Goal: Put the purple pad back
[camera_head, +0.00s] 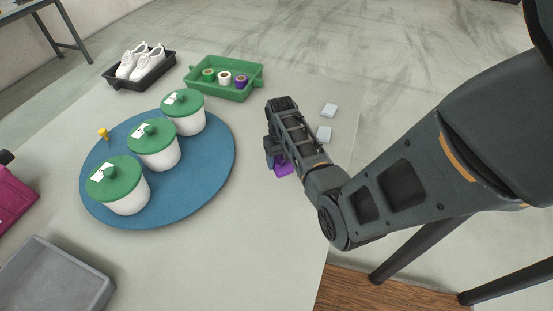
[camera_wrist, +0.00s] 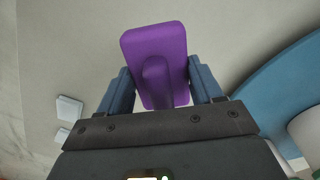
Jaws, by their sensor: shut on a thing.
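The purple pad (camera_wrist: 158,45) is a rounded block with a raised grip on it. In the wrist view my gripper (camera_wrist: 155,85) is shut on that grip, with a blue-grey finger on each side. In the head view the purple pad (camera_head: 283,169) shows only in part below my gripper (camera_head: 275,155), over the right part of the grey table. My arm hides the rest of it. I cannot tell whether the pad touches the table.
Two pale square pads (camera_head: 325,134) lie right of my gripper. A round blue mat (camera_head: 215,165) with white green-lidded pots (camera_head: 152,150) is at left. A green tray (camera_head: 258,84) holds small spools. A black tray (camera_head: 111,76) holds white shoes. A grey tray (camera_head: 62,278) is front left.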

